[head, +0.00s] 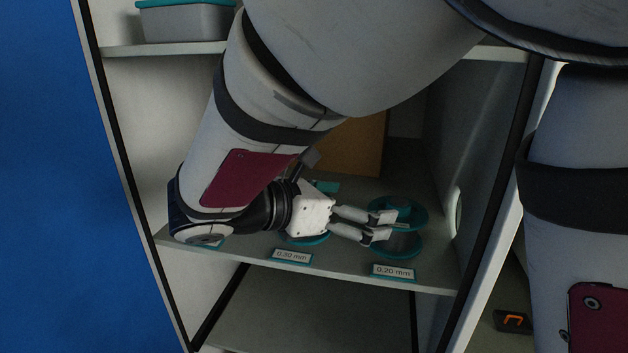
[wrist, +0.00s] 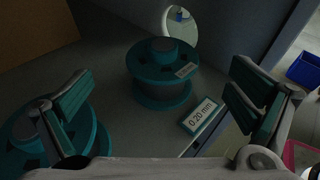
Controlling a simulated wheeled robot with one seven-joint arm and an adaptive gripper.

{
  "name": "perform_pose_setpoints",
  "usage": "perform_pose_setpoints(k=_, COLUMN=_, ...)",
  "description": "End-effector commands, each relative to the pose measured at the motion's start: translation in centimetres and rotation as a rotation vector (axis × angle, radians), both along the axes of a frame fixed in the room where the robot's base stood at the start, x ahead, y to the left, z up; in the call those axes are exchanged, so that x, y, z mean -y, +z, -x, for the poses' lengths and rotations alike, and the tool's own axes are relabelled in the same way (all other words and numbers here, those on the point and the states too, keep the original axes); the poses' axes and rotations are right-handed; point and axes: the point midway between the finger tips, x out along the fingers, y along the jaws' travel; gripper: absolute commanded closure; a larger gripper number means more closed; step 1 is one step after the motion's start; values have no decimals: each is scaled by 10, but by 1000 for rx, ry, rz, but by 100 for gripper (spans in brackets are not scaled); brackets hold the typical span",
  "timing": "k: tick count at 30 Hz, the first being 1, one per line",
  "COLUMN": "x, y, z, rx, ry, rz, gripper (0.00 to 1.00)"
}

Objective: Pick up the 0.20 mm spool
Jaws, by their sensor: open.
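The 0.20 mm spool (head: 408,244) is teal with wide round flanges, upright on the shelf behind a "0.20 mm" label (head: 393,271). In the head view my gripper's fingers partly cover it. My gripper (head: 381,226) is open and empty, reaching in from the left. In the wrist view the spool (wrist: 162,88) stands ahead, in the gap between the two fingers, with its label (wrist: 202,114) to its lower right. No finger contact is visible there. Depth from fingers to spool is hard to judge.
Another teal spool (wrist: 98,148) stands close by, below the left finger in the wrist view. A "0.30 mm" label (head: 292,256) is on the shelf edge. A brown box (head: 350,147) stands behind. The cabinet's side wall (head: 488,150) is right of the spool.

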Motion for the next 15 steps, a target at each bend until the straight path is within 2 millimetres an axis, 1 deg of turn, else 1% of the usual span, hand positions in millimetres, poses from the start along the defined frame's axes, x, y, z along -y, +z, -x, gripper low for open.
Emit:
perform_pose_setpoints(k=1, x=10, y=-3, z=-4, rx=0, ry=-3, rz=1, gripper=0)
perform_pose_setpoints(k=3, x=21, y=-7, z=-9, rx=-1, ry=-4, rz=0, gripper=0)
perform_pose_setpoints(k=6, x=32, y=-11, z=-15, rx=0, ry=-3, rz=-1, gripper=0)
perform_pose_setpoints(k=13, x=45, y=-15, z=-22, rx=-1, ry=-2, rz=-2, gripper=0)
perform_pose_setpoints(k=15, x=53, y=-17, z=-23, rx=-1, ry=-4, rz=-1, gripper=0)
